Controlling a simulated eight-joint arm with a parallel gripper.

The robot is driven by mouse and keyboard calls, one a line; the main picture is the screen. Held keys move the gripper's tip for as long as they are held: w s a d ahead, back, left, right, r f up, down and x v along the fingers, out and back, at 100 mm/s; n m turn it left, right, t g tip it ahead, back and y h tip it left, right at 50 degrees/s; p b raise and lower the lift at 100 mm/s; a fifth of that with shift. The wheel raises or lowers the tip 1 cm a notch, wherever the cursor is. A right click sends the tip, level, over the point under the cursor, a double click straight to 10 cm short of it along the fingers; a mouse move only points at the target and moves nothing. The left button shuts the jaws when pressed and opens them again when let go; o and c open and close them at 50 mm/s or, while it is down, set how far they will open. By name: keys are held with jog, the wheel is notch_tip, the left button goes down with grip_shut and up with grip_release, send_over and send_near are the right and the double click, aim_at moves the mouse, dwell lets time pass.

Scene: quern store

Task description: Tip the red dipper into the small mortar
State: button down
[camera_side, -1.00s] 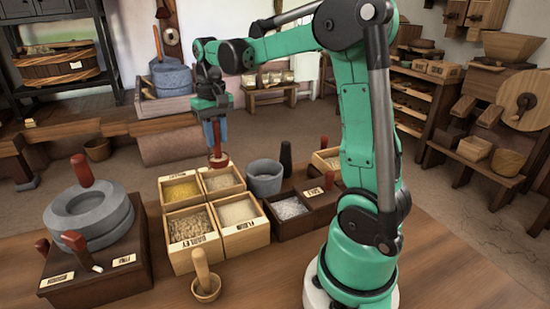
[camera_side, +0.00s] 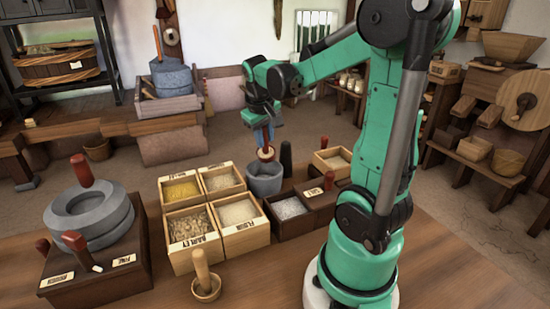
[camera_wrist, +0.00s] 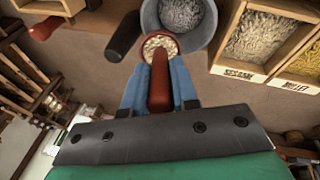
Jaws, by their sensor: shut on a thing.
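My gripper (camera_side: 264,138) is shut on the handle of the red dipper (camera_side: 266,155), over the small mortar in the side view. The dipper's round bowl shows a pale face towards the side camera and looks tilted. In the wrist view the blue fingers (camera_wrist: 160,88) flank the red handle, and the dipper's bowl (camera_wrist: 160,45) holds pale grain. The small mortar (camera_side: 264,186) is a grey stone cup standing upright behind the dark bin. In the wrist view the mortar (camera_wrist: 148,18) has greyish grain inside, and the dipper's bowl overlaps its near rim.
Wooden bins of grain and flour (camera_side: 240,238) stand left of the mortar. A dark pestle-like peg (camera_side: 286,158) stands close at its right. A dark bin (camera_side: 290,228) of whitish grain lies in front. A stone quern (camera_side: 90,240) is at far left.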

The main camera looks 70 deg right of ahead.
jog(key=shift+s+a+f+t+h, duration=0.15)
jog(key=shift+a+f+h, duration=0.4)
jog(key=shift+h, duration=0.6)
jog(key=shift+a+f+t+h, duration=0.25)
jog(key=shift+a+f+h, duration=0.35)
jog(key=shift+h, duration=0.6)
jog(key=shift+s+a+f+t+h, duration=0.15)
jog(key=shift+a+f+h, duration=0.4)
jog(key=shift+h, duration=0.6)
jog(key=shift+a+r, duration=0.1)
jog(key=shift+r, duration=0.05)
jog(key=y, duration=0.1)
jog(key=d+r+y, duration=0.1)
jog(key=shift+w+d+g+y, duration=0.1)
jog(key=shift+d+g+y, duration=0.15)
jog(key=shift+y, duration=0.15)
jog(key=d+r+y, duration=0.1)
jog(key=y, duration=0.2)
jog(key=d+r+y, duration=0.1)
jog(key=shift+w+d+r+g+y, duration=0.2)
jog(key=shift+d+r+g+y, duration=0.1)
jog(key=shift+y, duration=0.1)
jog(key=shift+w+d+r+g+y, duration=0.15)
jog(key=shift+d+r+y, duration=0.2)
jog(key=shift+y, duration=0.45)
jog(key=shift+d+r+g+y, duration=0.15)
jog(key=shift+d+r+y, duration=0.2)
jog(key=shift+y, duration=0.45)
jog(key=shift+w+a, duration=0.1)
